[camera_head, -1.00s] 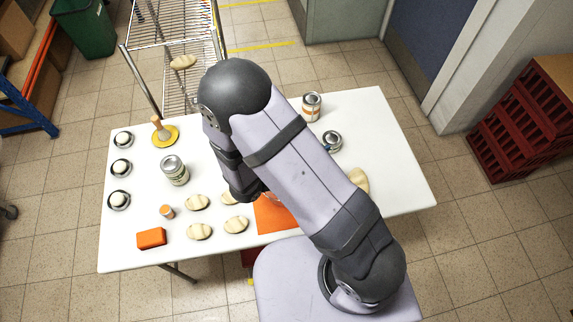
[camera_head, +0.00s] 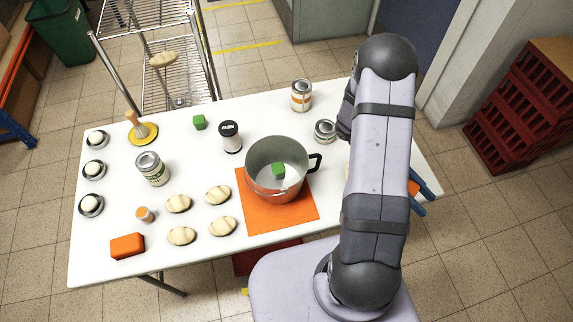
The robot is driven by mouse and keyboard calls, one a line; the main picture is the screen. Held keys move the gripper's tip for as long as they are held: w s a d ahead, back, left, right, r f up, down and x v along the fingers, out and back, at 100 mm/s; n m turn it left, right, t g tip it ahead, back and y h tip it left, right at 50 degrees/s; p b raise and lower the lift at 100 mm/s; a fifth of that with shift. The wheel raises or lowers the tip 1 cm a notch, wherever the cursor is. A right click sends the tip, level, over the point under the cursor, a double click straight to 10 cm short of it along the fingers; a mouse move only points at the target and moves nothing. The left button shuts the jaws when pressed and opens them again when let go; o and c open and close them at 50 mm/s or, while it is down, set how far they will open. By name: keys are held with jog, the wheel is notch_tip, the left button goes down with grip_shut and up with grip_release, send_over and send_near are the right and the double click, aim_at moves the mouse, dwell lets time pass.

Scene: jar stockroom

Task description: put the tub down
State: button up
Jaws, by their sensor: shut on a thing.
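My gripper (camera_head: 421,192) is at the right edge of the white table (camera_head: 395,225), partly hidden behind my own arm. Its blue fingers stick out to the right of the arm. They are shut on a small orange thing (camera_head: 413,187), of which only a patch shows; I take it for the tub. Its shape, and whether it touches the table, cannot be told.
A grey pot (camera_head: 258,178) holding a green cube (camera_head: 278,170) stands on an orange mat (camera_head: 295,217). Rolls, jars and an orange block (camera_head: 127,246) occupy the left. The front right tabletop looks bare.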

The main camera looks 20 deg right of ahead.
jog(key=a+f+m+g+y+b, duration=0.1)
jog(key=a+f+m+g+y, duration=0.15)
jog(key=a+m+y, duration=1.05)
jog(key=w+a+r+m+t+y, duration=0.4)
jog(key=w+a+m+t, duration=0.3)
jog(key=w, duration=0.3)
jog(key=w+a+r+m+t+y, duration=0.4)
jog(key=w+a+m+t, duration=0.15)
jog(key=w+a, duration=0.45)
notch_tip(320, 180, down, 10)
jog(key=p, duration=0.1)
jog(key=shift+d+t+p, duration=0.25)
jog(key=shift+t+p, duration=0.15)
jog(key=shift+w, duration=0.1)
jog(key=shift+f+b, duration=0.4)
jog(key=shift+f, duration=0.15)
